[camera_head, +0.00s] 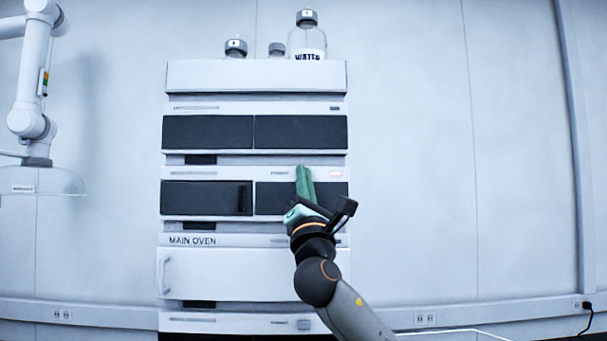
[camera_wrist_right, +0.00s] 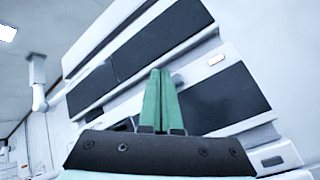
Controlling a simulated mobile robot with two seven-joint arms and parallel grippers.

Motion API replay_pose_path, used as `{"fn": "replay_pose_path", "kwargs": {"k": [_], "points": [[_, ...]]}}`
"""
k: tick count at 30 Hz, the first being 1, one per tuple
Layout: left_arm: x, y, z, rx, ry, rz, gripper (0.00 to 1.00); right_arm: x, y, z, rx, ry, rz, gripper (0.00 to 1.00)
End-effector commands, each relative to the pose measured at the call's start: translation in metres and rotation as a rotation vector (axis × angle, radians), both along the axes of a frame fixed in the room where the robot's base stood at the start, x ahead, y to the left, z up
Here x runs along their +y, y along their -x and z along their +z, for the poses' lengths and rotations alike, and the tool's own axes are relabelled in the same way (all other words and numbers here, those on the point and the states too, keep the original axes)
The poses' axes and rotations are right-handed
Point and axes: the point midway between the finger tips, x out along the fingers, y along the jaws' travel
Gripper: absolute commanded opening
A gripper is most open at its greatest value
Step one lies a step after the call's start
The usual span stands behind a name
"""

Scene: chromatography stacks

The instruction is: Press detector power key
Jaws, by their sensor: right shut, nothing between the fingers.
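A tall white instrument stack (camera_head: 256,76) stands against the wall. No label reading detector is legible, so I cannot tell which module it is. A module with dark panels has a lit, orange-rimmed key (camera_head: 335,173) at its upper right; it also shows in the wrist view (camera_wrist_right: 216,59). The top module has a small dark key (camera_head: 334,108), and the bottom module has a grey key (camera_head: 304,324). My right gripper (camera_head: 302,168) has green fingers, shut and empty, in front of the lit-key module, left of that key. The fingers also show in the wrist view (camera_wrist_right: 160,72). My left gripper is out of view.
The main oven (camera_head: 230,273) sits below the lit-key module, with a vertical handle at left. Bottles, one a water bottle (camera_head: 307,40), stand on top of the stack. A white jointed arm with a hood (camera_head: 40,180) hangs at left. The wall right of the stack is clear.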

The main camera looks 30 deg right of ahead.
Motion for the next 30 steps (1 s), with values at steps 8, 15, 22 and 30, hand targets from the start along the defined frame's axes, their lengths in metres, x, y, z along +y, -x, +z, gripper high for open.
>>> {"fn": "replay_pose_path", "kwargs": {"k": [8, 15, 22, 30], "points": [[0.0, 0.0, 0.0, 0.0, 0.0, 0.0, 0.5, 0.015, 0.023, 0.0, -0.001, 0.001, 0.003, 0.0], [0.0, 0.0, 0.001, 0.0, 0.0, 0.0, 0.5, 0.026, 0.043, 0.0, -0.001, 0.0, 0.003, 0.0], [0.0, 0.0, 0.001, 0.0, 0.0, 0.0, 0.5, 0.03, 0.049, 0.0, 0.0, 0.0, 0.0, 0.0], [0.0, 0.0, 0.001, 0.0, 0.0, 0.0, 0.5, 0.03, 0.049, 0.0, 0.0, 0.0, 0.0, 0.0]]}}
